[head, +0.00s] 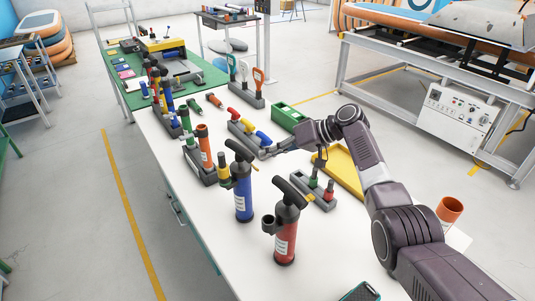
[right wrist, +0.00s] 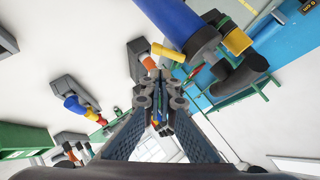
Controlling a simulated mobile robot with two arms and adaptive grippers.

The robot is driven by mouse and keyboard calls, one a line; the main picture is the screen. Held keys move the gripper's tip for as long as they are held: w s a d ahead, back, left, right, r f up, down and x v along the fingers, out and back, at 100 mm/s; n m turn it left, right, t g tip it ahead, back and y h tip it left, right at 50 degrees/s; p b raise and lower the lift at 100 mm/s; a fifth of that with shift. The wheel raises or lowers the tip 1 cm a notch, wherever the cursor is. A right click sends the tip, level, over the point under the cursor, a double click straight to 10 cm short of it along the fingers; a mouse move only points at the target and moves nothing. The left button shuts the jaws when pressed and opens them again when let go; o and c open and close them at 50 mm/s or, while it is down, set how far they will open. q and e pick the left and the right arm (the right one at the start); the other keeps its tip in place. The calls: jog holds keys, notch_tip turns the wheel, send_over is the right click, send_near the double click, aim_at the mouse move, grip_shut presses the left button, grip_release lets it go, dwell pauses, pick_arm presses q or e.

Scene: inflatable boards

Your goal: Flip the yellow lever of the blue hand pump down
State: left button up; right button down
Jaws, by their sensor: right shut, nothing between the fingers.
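The blue hand pump (head: 242,198) stands upright on the white table, with a black T-handle on top. Its small yellow lever (head: 255,168) sticks out at the upper right of the body; its exact tilt is hard to tell. In the right wrist view the blue body (right wrist: 172,20) is at the top, and the yellow lever (right wrist: 168,52) points left, just above the fingertips. My right gripper (head: 266,153) is shut and empty, behind and right of the pump top in the head view. It also shows in the right wrist view (right wrist: 158,82), apparently apart from the lever. My left gripper is out of view.
A red hand pump (head: 286,238) stands in front right of the blue one. Grey holders with coloured tools line the table behind. A green box (head: 288,117), a yellow tray (head: 343,172) and a small grey stand (head: 313,196) are near my right arm. The front left table is clear.

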jog(key=shift+d, duration=0.1)
jog(key=v, duration=1.2)
jog(key=shift+r, duration=0.1)
